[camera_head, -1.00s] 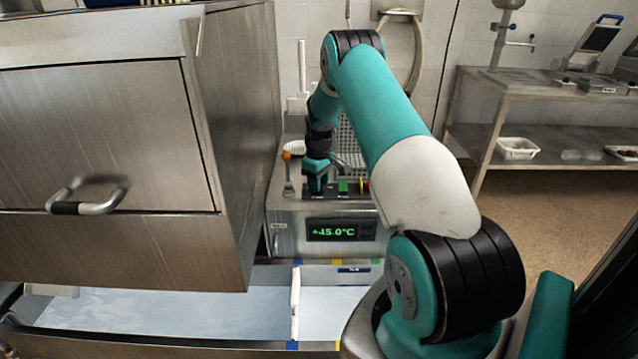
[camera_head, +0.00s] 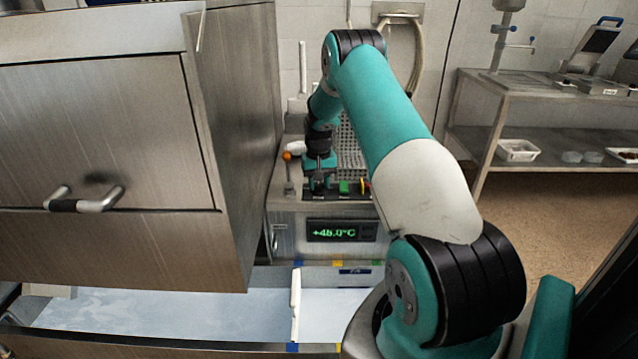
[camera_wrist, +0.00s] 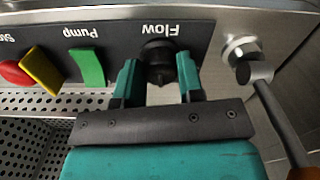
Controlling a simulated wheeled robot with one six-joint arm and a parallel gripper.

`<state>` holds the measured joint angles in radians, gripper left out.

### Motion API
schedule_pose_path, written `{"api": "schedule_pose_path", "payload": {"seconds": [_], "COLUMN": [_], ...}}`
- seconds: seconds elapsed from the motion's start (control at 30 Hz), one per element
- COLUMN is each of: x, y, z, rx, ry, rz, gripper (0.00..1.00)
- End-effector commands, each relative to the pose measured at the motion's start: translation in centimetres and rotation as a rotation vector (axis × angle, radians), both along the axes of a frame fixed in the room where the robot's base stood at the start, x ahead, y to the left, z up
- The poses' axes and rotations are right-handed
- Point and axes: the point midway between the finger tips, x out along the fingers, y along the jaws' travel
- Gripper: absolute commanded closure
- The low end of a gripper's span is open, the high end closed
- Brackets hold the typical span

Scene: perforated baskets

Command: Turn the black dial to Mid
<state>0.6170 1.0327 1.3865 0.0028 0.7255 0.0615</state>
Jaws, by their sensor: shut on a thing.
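The black dial (camera_wrist: 159,62) is in the wrist view, below the upside-down label "Flow" on a dark panel strip. My gripper (camera_wrist: 158,80) has one finger on each side of the dial and is shut on it. In the head view my gripper (camera_head: 318,185) is over the panel on top of the steel unit, and it hides the dial there. I cannot read any Mid mark or tell the dial's setting.
A green switch (camera_wrist: 88,66) labelled "Pump", a yellow piece (camera_wrist: 40,70) and a red knob (camera_wrist: 12,73) sit beside the dial. An orange-handled lever (camera_head: 288,170) stands on the other side. The display (camera_head: 334,231) is lit green. A large steel housing (camera_head: 240,120) stands close at left.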

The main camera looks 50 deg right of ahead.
Motion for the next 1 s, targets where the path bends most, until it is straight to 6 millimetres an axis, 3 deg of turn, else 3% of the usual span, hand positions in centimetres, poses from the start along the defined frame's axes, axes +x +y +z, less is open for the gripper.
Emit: {"api": "schedule_pose_path", "payload": {"seconds": [0.63, 0.67, 0.77, 1.0], "x": [-0.25, -0.26, -0.26, -0.23], "y": [-0.17, -0.18, -0.23, -0.32], "z": [-0.04, -0.04, -0.03, -0.01], "rx": [0.005, 0.005, 0.004, 0.004], "ry": [0.003, 0.003, 0.002, -0.001], "rz": [-0.054, -0.054, -0.054, -0.053], "gripper": [0.89, 0.63, 0.4, 0.39]}}
